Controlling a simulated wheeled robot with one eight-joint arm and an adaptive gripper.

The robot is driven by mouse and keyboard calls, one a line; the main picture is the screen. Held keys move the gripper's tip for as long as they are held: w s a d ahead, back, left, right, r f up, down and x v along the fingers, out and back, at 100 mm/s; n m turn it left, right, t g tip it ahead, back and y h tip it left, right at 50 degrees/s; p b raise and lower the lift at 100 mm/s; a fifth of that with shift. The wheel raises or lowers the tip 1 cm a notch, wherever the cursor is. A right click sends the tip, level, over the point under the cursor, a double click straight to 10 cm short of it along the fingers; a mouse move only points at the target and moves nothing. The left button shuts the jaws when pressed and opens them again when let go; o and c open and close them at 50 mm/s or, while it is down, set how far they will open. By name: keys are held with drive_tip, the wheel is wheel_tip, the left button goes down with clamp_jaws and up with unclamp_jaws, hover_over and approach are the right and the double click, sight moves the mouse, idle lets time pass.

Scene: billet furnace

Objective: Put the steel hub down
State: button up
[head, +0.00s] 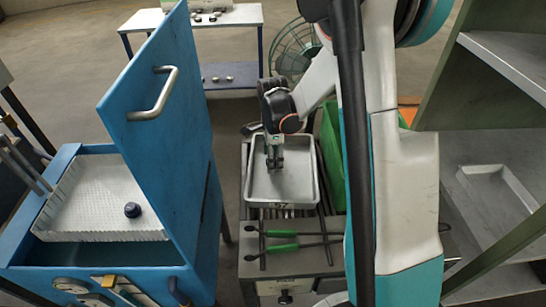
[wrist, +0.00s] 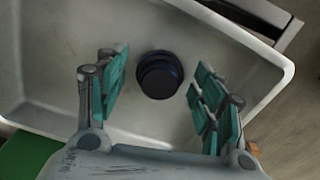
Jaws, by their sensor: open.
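The dark round steel hub (wrist: 160,74) rests in the light grey tray (wrist: 35,98), as the wrist view shows. My gripper (wrist: 158,88) is open around it, with one teal-padded finger on each side. A gap shows between each finger and the hub. In the head view my gripper (head: 275,165) points down over the tray (head: 292,198); the hub in it is hidden there. A similar dark piece (head: 132,210) stands on the white perforated bed in the blue furnace at the left.
The blue furnace door (head: 165,120) stands raised left of the tray. Green-handled tongs (head: 283,247) lie in front of the tray. A green box (head: 330,140) is at its right. A shelf with another shallow tray (head: 500,192) stands at far right.

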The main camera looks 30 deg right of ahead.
wheel_tip(320, 180, up, 12)
drive_tip(key=p, duration=0.4)
drive_tip(key=s+a+r+n+t, duration=0.3)
drive_tip(key=s+a+r+n, duration=0.2)
drive_tip(key=s+r+n, duration=0.45)
drive_tip(key=s+a+r+n+t, duration=0.3)
drive_tip(key=s+a+n+t, duration=0.1)
drive_tip(key=s+n, duration=0.7)
drive_tip(key=shift+s+a+n, duration=0.15)
drive_tip(key=shift+s+n, duration=0.25)
drive_tip(key=shift+n, duration=0.05)
